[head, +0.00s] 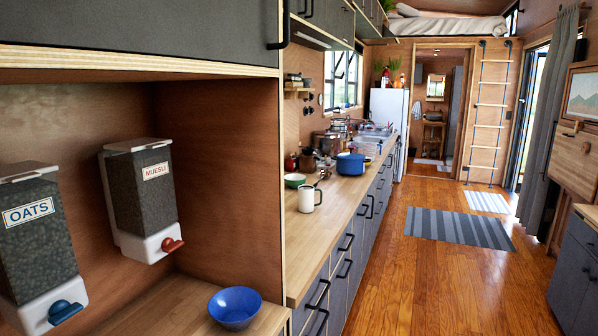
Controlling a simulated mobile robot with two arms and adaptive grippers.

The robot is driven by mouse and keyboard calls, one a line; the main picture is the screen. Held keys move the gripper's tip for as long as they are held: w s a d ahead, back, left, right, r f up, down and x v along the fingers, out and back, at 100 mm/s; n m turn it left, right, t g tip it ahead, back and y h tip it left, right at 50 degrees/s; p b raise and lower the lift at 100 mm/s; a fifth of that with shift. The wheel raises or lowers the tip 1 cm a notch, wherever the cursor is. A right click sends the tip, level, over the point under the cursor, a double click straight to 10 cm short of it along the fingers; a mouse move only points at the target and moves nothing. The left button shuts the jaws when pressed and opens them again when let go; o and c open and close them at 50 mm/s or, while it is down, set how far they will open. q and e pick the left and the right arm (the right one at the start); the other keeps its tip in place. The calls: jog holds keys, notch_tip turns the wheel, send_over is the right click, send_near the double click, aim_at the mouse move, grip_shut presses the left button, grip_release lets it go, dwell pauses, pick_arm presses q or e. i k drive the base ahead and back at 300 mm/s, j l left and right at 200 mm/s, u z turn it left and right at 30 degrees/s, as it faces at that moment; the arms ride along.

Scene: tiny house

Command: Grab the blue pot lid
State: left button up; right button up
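A blue pot (351,164) stands on the wooden kitchen counter on the left side of the room, some way ahead. A blue lid (350,156) appears to sit on top of it; the detail is small at this distance. Neither of my grippers shows in the head view, so I cannot see what they hold.
A blue bowl (235,307) sits in the near alcove below two cereal dispensers (142,195). The wooden floor (420,270) is clear, with striped rugs (458,228).

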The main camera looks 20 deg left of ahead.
aim_at(349, 156)
jog(key=i+l+u, duration=0.35)
jog(key=i, duration=0.25)
jog(key=i+l+u, duration=0.35)
jog(key=i+l, duration=0.15)
jog(key=i+l+u, duration=0.1)
jog(key=i+l, duration=1.1)
jog(key=l, duration=0.1)
